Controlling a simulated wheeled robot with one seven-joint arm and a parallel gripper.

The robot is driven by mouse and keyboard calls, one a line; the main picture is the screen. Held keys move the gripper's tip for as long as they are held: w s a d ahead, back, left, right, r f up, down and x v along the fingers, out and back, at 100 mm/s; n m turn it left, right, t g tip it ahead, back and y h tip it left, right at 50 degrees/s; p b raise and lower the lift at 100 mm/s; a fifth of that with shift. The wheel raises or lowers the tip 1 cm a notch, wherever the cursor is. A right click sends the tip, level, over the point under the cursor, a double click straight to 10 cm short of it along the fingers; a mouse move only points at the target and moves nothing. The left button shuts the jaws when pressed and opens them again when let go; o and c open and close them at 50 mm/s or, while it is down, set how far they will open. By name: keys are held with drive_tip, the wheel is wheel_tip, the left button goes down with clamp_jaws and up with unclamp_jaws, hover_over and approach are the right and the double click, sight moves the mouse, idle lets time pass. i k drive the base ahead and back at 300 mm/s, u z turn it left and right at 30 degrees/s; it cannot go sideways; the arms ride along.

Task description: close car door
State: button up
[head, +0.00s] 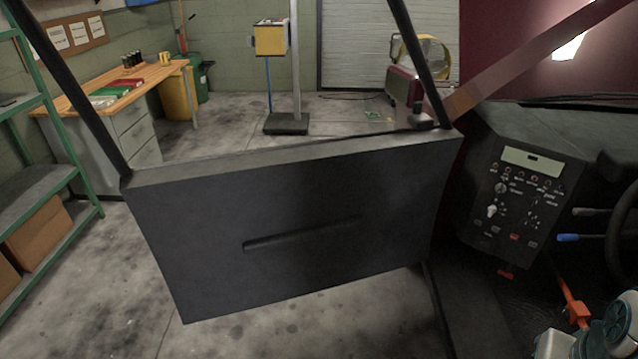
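The car door (290,235) stands open in the middle of the head view, its dark inner panel facing me. A long slot-like grip (300,235) runs across the panel. The black window frame rises from its left and right top corners. The door's right edge is beside the dark red car body, where the hinge side seems to be. White and teal parts of my arm show at the bottom right corner, inside the cab. My gripper cannot be made out, and nothing of mine is seen touching the door.
The dashboard panel (520,195), a blue-tipped lever (580,238), an orange lever (572,300) and the steering wheel (622,235) crowd the right. Beyond the door are a workbench (150,82), green shelving (60,185) and a post base (286,124). Floor around the door is clear.

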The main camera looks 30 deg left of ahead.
sight(227, 233)
drive_tip(key=u, duration=0.65)
drive_tip(key=i, duration=0.9)
drive_tip(key=u, duration=1.05)
drive_tip(key=i, duration=0.25)
drive_tip(key=u, duration=3.1)
drive_tip(key=i, duration=1.4)
drive_tip(key=z, duration=2.55)
